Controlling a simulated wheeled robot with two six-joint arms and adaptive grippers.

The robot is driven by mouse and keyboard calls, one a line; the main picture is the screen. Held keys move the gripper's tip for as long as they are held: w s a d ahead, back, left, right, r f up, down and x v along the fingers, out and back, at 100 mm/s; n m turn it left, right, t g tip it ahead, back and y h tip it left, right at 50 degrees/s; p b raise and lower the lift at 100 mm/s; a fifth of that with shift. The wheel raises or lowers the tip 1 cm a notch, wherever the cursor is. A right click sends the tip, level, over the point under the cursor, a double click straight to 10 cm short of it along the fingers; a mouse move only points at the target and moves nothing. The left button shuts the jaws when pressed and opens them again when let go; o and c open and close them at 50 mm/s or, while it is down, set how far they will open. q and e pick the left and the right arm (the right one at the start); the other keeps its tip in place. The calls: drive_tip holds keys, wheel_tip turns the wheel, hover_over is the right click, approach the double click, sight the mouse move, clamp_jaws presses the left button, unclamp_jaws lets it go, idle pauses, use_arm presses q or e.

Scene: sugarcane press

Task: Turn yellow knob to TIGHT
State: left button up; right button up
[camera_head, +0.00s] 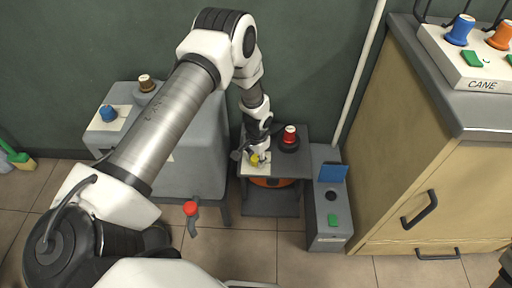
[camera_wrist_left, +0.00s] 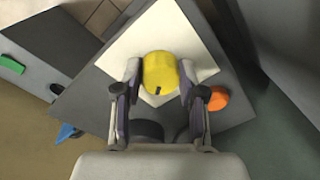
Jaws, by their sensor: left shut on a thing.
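The yellow knob (camera_head: 254,159) sits on a white plate on top of a small dark grey stand. In the left wrist view the round yellow knob (camera_wrist_left: 160,73) has a short dark mark on its face near the lower edge. My left gripper (camera_head: 257,155) is shut on the knob, with one fingertip on each side of it; it also shows in the left wrist view (camera_wrist_left: 160,75). The white plate (camera_wrist_left: 125,45) shows no readable lettering, so I cannot read TIGHT. My right gripper is not in view.
A red knob on a black base (camera_head: 290,134) stands right of my gripper. A grey box with a blue flap (camera_head: 328,205) is further right, beside a wooden cabinet (camera_head: 400,150). A grey machine (camera_head: 185,160) with a blue knob (camera_head: 108,113) and a red-tipped lever (camera_head: 190,208) is left.

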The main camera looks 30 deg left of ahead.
sight(256, 159)
use_arm(q)
drive_tip(key=m, duration=0.3)
drive_tip(key=shift+m, duration=2.1)
drive_tip(key=o, duration=1.1)
drive_tip(key=shift+o, duration=0.2)
wheel_tip(256, 159, up, 12)
drive_tip(key=shift+s, duration=0.2)
drive_tip(key=shift+d, duration=0.1)
